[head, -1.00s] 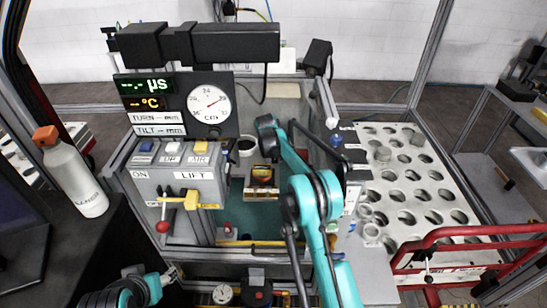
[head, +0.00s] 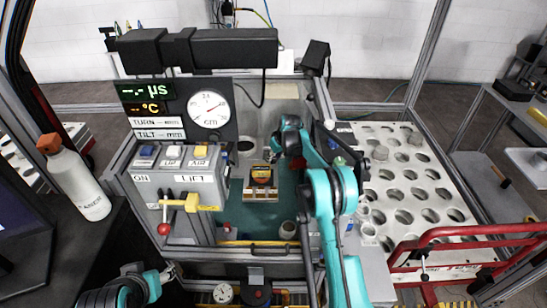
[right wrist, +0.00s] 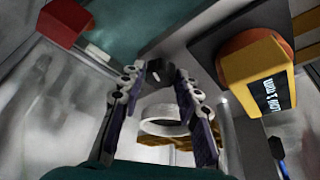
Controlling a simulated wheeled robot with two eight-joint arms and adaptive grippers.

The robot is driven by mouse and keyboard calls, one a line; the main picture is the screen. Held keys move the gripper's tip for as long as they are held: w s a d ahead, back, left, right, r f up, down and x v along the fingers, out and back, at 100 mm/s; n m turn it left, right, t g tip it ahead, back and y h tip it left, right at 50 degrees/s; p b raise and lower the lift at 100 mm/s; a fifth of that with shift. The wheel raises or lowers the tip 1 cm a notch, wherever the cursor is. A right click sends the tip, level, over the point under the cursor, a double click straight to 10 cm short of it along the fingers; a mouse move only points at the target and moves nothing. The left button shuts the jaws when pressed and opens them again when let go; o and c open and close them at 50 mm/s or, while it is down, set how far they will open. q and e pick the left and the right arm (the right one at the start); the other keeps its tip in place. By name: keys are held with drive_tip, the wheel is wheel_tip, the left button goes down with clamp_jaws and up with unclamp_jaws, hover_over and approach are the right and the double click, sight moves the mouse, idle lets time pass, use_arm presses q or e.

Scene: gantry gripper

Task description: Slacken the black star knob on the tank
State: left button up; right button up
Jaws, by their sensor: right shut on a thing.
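The tank (head: 250,240) is the grey-framed bay with a teal floor in the middle of the head view. My right gripper (right wrist: 160,75) reaches into it; in the head view its fingertips are largely hidden behind the arm. In the right wrist view its fingers close around a small dark piece, which looks like the black star knob (right wrist: 157,68); its star shape is not clear. A white ring (right wrist: 165,122) shows between the fingers, beyond them. My left gripper (head: 172,272) is low at the left, apart from the tank, and its jaws are too small to read.
A yellow-orange box with a black label (right wrist: 262,75) is close on the right in the right wrist view. A lift panel (head: 185,185) with a red-tipped lever stands left. A perforated rack (head: 410,190) and red rail (head: 450,240) lie right.

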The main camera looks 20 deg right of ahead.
drive_tip(key=shift+d+n+g+y+p, duration=0.15)
drive_tip(key=shift+n+g+y+p, duration=0.4)
drive_tip(key=shift+n, duration=1.65)
drive_tip(key=shift+y, duration=0.25)
drive_tip(key=o, duration=1.2)
drive_tip(key=shift+w, duration=0.1)
drive_tip(key=shift+c, duration=0.2)
